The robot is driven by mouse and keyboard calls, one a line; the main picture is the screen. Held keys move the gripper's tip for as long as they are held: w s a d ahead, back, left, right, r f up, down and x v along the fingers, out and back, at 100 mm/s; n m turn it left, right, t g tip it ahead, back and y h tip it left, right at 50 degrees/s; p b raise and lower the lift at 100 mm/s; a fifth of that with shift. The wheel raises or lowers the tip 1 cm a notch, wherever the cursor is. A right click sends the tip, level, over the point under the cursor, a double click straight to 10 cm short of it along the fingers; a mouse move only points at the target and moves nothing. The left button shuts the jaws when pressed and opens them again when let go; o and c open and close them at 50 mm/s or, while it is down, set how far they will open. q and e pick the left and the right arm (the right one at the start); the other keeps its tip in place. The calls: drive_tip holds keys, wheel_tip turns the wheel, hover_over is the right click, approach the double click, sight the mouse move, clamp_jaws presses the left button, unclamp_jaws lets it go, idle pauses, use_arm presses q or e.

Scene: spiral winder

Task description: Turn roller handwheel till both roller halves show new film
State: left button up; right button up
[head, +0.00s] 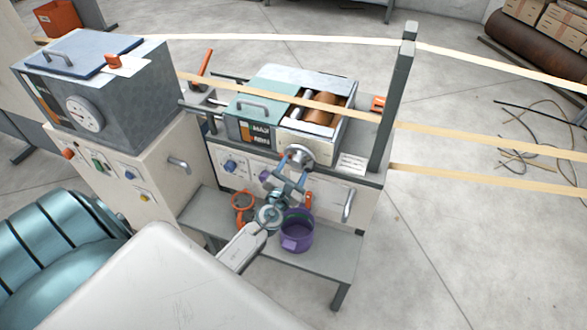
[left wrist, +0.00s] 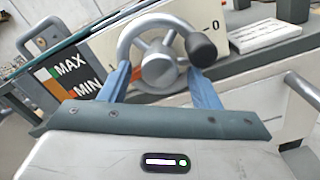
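The grey roller handwheel (head: 299,156) is on the front of the roller box; its dark knob (left wrist: 201,48) is at the right of its rim in the left wrist view. My left gripper (head: 286,176) is just in front of the wheel, with its blue fingers (left wrist: 160,85) wide apart, one at each side of the lower rim. I cannot tell whether they touch it. The copper-brown roller (head: 321,109) shows through the opening of the box beside the green lid (head: 262,94); its film surface is too small to judge. My right gripper is out of view.
A purple pot (head: 297,232) and an orange ring-shaped item (head: 243,207) are on the low shelf (head: 325,260) below. A grey post (head: 394,100) stands right of the box. Pale film strips (head: 480,139) run across to the right. A gauge cabinet (head: 95,100) is at the left.

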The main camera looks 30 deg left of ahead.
use_arm(q)
drive_tip(key=shift+s, duration=0.1)
drive_tip(key=b+v, duration=0.2)
drive_tip(key=v, duration=0.8)
drive_tip(key=shift+s, duration=0.3)
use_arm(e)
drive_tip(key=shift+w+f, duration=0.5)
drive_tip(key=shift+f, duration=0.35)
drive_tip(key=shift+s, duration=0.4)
